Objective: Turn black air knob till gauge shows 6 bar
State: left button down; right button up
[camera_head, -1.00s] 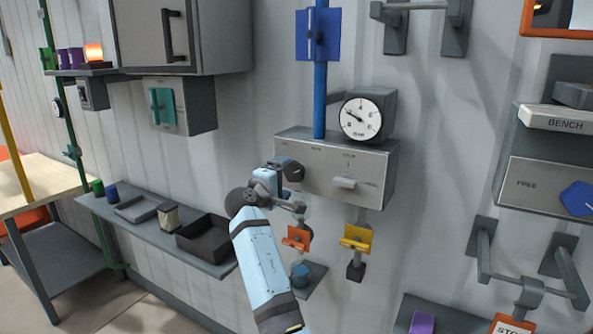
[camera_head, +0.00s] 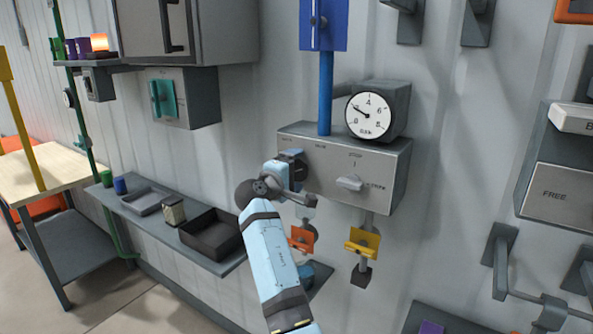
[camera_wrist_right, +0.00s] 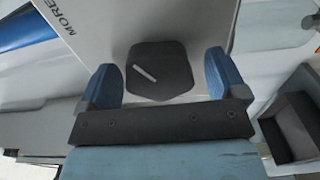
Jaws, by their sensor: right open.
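The black air knob (camera_wrist_right: 170,82) with a white pointer line fills the middle of the right wrist view, on a grey panel printed "MORE". My right gripper (camera_wrist_right: 160,80) is open, with one blue finger on each side of the knob and a gap on both sides. In the head view my right gripper (camera_head: 292,166) is at the left part of the grey control box (camera_head: 325,180) and mostly hides the knob. The round white gauge (camera_head: 368,115) sits above the box. Its needle points to the upper left, around 2. My left gripper is not in view.
A white lever (camera_head: 349,184) is on the same box, right of the knob. Orange (camera_head: 301,240) and yellow (camera_head: 362,243) tags hang below it. A blue pipe (camera_head: 325,95) rises above the box. A shelf with a dark tray (camera_head: 212,235) is at the lower left.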

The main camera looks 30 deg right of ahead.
jog(key=shift+a, duration=0.1)
jog(key=shift+a, duration=0.1)
jog(key=shift+c, duration=0.9)
jog(key=c, duration=0.7)
jog(key=shift+c, duration=0.2)
jog(key=shift+b, duration=0.4)
